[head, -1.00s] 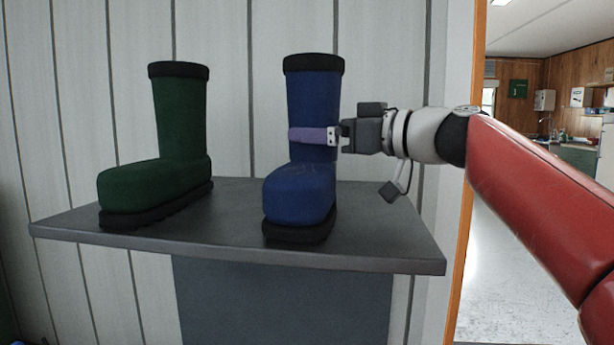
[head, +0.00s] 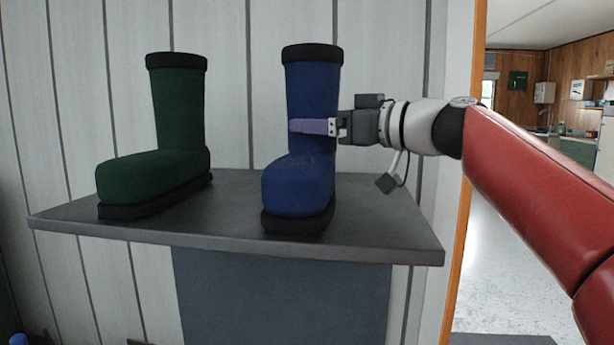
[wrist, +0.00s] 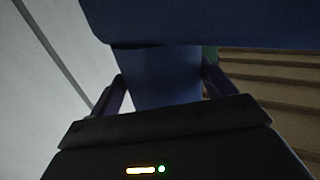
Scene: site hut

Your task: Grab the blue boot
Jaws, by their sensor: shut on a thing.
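The blue boot (head: 312,92) stands upright on the dark grey shelf top (head: 385,215), its black sole on the surface and its toe toward me. My gripper (head: 316,126) reaches in from the right and is shut on the boot's shaft, with one purple finger across the near side. The far finger is hidden behind the shaft in the head view. In the wrist view, the blue shaft (wrist: 158,78) fills the space between the two fingers, and this view is dark.
A green boot (head: 180,110) stands on the same surface to the left, apart from the blue one. A pale panelled wall (head: 225,70) rises close behind. An orange door frame (head: 468,210) stands right, with a kitchen area beyond.

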